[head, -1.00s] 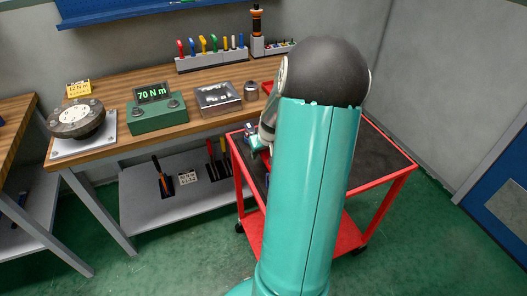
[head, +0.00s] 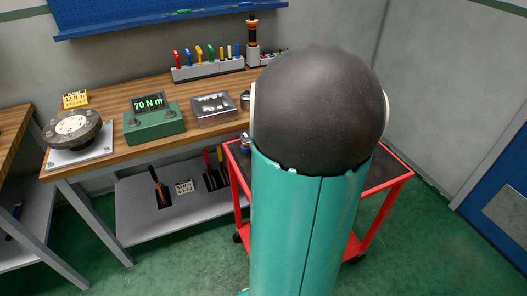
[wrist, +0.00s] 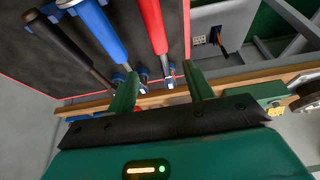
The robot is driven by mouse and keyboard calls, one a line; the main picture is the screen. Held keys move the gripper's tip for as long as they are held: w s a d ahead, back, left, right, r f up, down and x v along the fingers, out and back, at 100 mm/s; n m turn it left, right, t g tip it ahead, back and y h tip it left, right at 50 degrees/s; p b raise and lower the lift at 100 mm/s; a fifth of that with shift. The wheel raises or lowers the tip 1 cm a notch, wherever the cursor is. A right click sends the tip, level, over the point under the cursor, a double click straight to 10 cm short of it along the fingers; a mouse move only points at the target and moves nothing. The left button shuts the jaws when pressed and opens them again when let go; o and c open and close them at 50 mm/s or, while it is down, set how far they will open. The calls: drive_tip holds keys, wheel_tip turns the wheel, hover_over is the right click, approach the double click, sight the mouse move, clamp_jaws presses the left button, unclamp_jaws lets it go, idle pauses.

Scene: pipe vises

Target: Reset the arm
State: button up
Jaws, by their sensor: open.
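My gripper (wrist: 162,88) shows in the wrist view, its two green fingers apart with nothing held between them. Beyond the fingers, tools lie on a dark cart surface (wrist: 55,75): a red-handled tool (wrist: 152,27), a blue-handled tool (wrist: 98,28) and a black-handled tool (wrist: 62,45). They look apart from the fingers, though the exact distance is hard to tell. In the head view, my teal arm and its large black joint fill the middle and hide my gripper.
The red cart (head: 401,180) stands behind my arm, mostly hidden. A wooden workbench (head: 111,101) at left carries a green torque display (head: 153,124), a round dial device (head: 75,128), a metal box (head: 214,108) and a tool rack (head: 208,71). Green floor (head: 430,245) is clear at right.

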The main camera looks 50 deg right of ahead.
drive_tip(key=shift+s+a+r, duration=0.15)
drive_tip(key=shift+s+r, duration=0.05)
drive_tip(key=shift+r, duration=0.5)
drive_tip(key=w+a+r+n, duration=0.2)
drive_tip(key=a+r, duration=0.1)
drive_tip(key=a, duration=0.7)
drive_tip(key=w+a+r+n, duration=0.1)
drive_tip(key=w+a+r, duration=0.25)
drive_tip(key=a, duration=0.65)
drive_tip(key=s+a+r+n+t+y, duration=0.1)
drive_tip(key=s+a, duration=0.3)
drive_tip(key=a, duration=0.5)
drive_tip(key=s+a+r+n+y, duration=0.1)
drive_tip(key=s+a, duration=0.3)
drive_tip(key=a, duration=0.5)
drive_tip(key=shift+s+a+r+n+t, duration=0.4)
drive_tip(key=shift+r+n, duration=0.2)
drive_tip(key=shift+r, duration=0.2)
